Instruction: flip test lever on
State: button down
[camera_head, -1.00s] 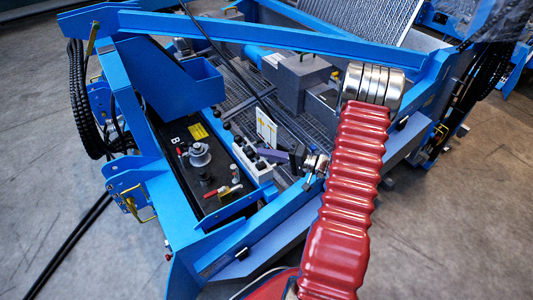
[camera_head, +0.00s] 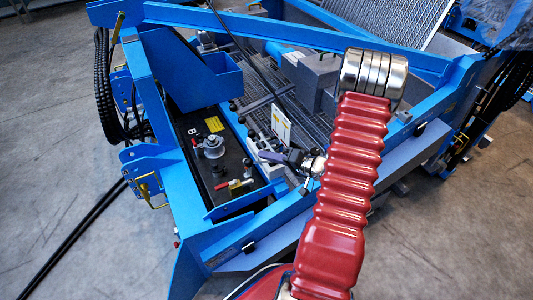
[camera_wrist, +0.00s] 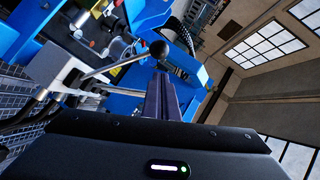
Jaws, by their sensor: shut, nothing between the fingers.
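A thin metal lever with a black ball knob (camera_wrist: 157,48) rises from a light grey block (camera_wrist: 55,68) in the wrist view. It leans to the right, its knob just beyond my fingertips. My gripper (camera_wrist: 162,80) is shut and empty, its dark fingers pointing up the picture toward the knob. Touch between them cannot be told. In the head view my gripper (camera_head: 264,155) is beside the row of black-knobbed levers (camera_head: 241,119). It partly hides the lever block. No label shows which is the test lever.
A black panel marked B (camera_head: 205,168) with a round metal fitting (camera_head: 212,146) and a red-handled valve (camera_head: 235,184) lies left of my gripper. A white sign plate (camera_head: 281,124) stands behind it. Blue frame beams (camera_head: 262,236) surround the area.

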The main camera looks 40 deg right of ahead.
jog(key=a, duration=0.1)
jog(key=a+f, duration=0.2)
jog(key=shift+w+a+n+g, duration=0.15)
jog(key=shift+n+g, duration=0.15)
send_near(253, 162)
jog(key=s+d+r, duration=0.3)
jog(key=d+r, duration=0.1)
jog(key=shift+s+r+h, duration=0.15)
jog(key=shift+s+h, duration=0.25)
jog(key=shift+s, duration=0.15)
dwell(0.8)
